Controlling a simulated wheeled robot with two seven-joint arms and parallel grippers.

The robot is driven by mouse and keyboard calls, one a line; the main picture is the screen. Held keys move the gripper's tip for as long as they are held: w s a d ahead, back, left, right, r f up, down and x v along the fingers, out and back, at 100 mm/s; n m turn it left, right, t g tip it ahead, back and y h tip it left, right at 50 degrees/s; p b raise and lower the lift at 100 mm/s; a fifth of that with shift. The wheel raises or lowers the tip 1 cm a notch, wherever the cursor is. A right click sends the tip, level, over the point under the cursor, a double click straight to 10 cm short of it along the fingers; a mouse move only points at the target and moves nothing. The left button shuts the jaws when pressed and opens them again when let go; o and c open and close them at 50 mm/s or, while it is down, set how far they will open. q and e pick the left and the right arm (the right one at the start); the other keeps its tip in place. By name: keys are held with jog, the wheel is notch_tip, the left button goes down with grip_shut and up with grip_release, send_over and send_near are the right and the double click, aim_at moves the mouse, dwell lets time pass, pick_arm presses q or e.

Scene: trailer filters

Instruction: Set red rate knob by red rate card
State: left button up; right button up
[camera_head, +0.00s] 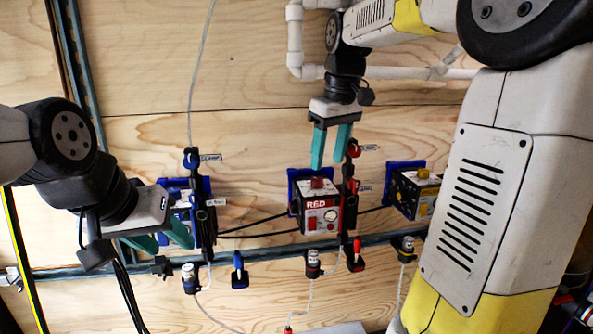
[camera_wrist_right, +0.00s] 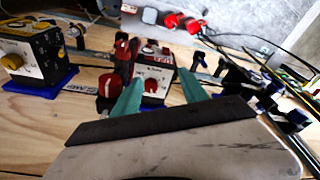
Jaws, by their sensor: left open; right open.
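The red box (camera_head: 313,218), marked RED, sits on a blue mount on the plywood wall in the head view. A red knob (camera_head: 320,183) shows at its top, and a round pale dial (camera_head: 330,216) on its front. My right gripper (camera_head: 328,165) is open and empty, its teal fingers just above the box. In the right wrist view the box (camera_wrist_right: 153,73) and a red knob (camera_wrist_right: 150,86) appear between the open fingers (camera_wrist_right: 160,82). My left gripper (camera_head: 172,246) is open beside the blue unit. I cannot make out a red rate card.
Dark vertical fittings with red handles (camera_head: 353,149) stand right of the red box. A blue unit (camera_head: 172,187) is at left, a yellow-and-black box (camera_head: 412,192) at right. A rail (camera_head: 275,254) and loose cables run below. White pipes (camera_head: 295,45) are above.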

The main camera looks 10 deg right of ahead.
jog(key=w, duration=0.2)
jog(key=n+g+h, duration=0.1)
jog(key=n+g, duration=0.1)
send_over(317, 178)
jog(key=shift+s+a+f, duration=0.25)
jog(key=shift+s, duration=0.1)
jog(key=shift+w+f, duration=0.15)
jog(key=shift+f, duration=0.05)
notch_tip(317, 178, down, 7)
jog(key=shift+w+d+f, duration=0.1)
jog(key=shift+d+f, duration=0.05)
jog(key=shift+f, duration=0.05)
grip_shut()
